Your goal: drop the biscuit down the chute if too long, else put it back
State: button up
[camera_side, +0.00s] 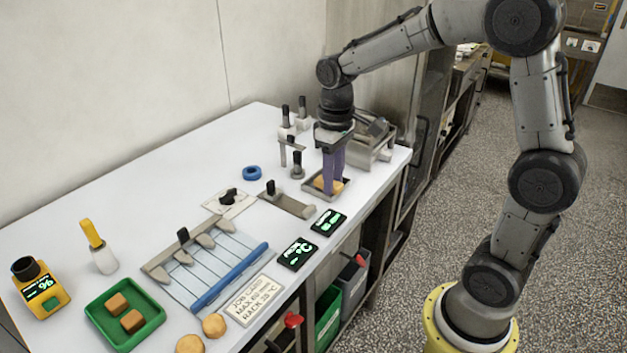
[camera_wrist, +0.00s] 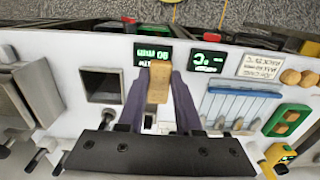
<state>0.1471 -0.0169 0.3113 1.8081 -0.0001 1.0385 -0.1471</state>
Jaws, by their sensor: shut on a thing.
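My gripper (camera_side: 333,188) has purple fingers, shut on a tan biscuit (camera_side: 338,184). In the side view the fingers and biscuit show over a square metal-rimmed opening, the chute (camera_side: 311,187); the gap in height is hard to tell. In the wrist view the biscuit (camera_wrist: 158,83) is pinched between the two fingers (camera_wrist: 159,95). There the chute (camera_wrist: 103,98) is a dark square hole left of the biscuit, apart from it in the picture. The job card (camera_side: 253,300) shows a MAX line in mm and a RACK line in °C; the digits are small.
Two dark displays (camera_side: 328,222) (camera_side: 298,253) with green marks lie near the front edge. A blue slatted rack (camera_side: 215,268), a green tray (camera_side: 125,315) with brown blocks, and round biscuits (camera_side: 213,325) lie to the left. A metal machine (camera_side: 372,140) stands behind the gripper.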

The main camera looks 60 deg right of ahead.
jog(key=s, duration=0.1)
jog(key=s+r, duration=0.1)
jog(key=s, duration=0.2)
jog(key=shift+a+r, duration=0.3)
jog(key=shift+r, duration=0.05)
jog(key=w+a, duration=0.2)
jog(key=a, duration=1.1)
send_over(244, 254)
jog(key=f, duration=0.8)
jog(key=shift+s+d+f, duration=0.1)
jog(key=shift+s+f, duration=0.25)
jog(key=shift+f, duration=0.05)
jog(key=shift+w+f, duration=0.15)
jog(key=shift+f, duration=0.05)
jog(key=shift+w+f, duration=0.2)
jog(key=shift+f, duration=1.6)
jog(key=shift+f, duration=0.15)
